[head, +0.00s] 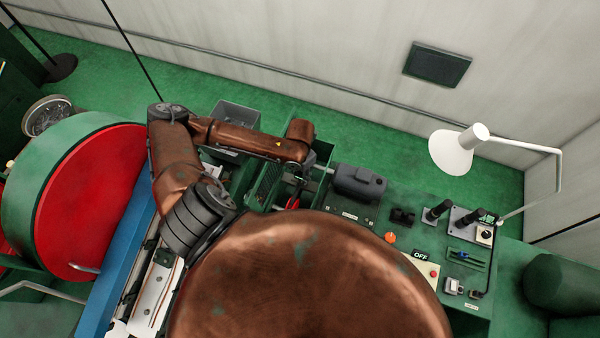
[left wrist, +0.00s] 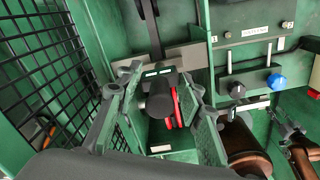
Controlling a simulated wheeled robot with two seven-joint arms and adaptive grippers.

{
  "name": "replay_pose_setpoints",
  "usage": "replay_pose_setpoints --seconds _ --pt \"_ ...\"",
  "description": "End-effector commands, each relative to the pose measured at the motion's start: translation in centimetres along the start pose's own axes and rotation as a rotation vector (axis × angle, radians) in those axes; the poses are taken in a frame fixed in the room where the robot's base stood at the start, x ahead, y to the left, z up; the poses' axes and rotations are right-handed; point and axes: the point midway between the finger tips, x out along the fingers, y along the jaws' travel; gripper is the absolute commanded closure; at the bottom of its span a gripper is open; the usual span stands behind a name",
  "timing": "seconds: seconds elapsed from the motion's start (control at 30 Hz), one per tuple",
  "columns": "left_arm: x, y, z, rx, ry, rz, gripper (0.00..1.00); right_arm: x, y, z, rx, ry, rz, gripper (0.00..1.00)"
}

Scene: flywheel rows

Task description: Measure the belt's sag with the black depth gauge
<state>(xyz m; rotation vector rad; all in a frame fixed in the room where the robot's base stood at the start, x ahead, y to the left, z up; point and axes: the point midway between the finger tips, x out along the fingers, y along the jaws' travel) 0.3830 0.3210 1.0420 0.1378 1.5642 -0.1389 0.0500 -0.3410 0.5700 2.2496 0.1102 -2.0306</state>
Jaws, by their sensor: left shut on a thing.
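In the left wrist view, my left gripper (left wrist: 160,108) is shut on the black depth gauge (left wrist: 158,100), whose round black body sits between the two fingers. A grey crossbar (left wrist: 187,58) lies just beyond the gauge. Whether they touch is unclear. A dark strip (left wrist: 148,20) runs up from there; I cannot tell if it is the belt. A red part (left wrist: 174,108) shows beside the gauge. In the head view, my left gripper (head: 292,187) reaches down into a green bay, partly hidden by my arm.
A black mesh guard (left wrist: 45,75) stands close on the left in the wrist view. A bar with a blue knob (left wrist: 276,82) is at right. In the head view, a dark motor-like housing (head: 358,183) and a white lamp (head: 455,152) stand to the right.

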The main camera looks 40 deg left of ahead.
Motion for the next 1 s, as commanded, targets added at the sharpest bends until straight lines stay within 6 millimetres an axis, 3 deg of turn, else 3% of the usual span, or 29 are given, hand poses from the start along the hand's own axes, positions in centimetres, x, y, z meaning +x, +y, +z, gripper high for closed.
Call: replay_pose_setpoints --seconds 1.0 --pt "0.15 0.02 -0.09 -0.001 0.002 0.001 0.86 -0.58 0.01 -0.08 0.000 0.000 0.000 0.63"
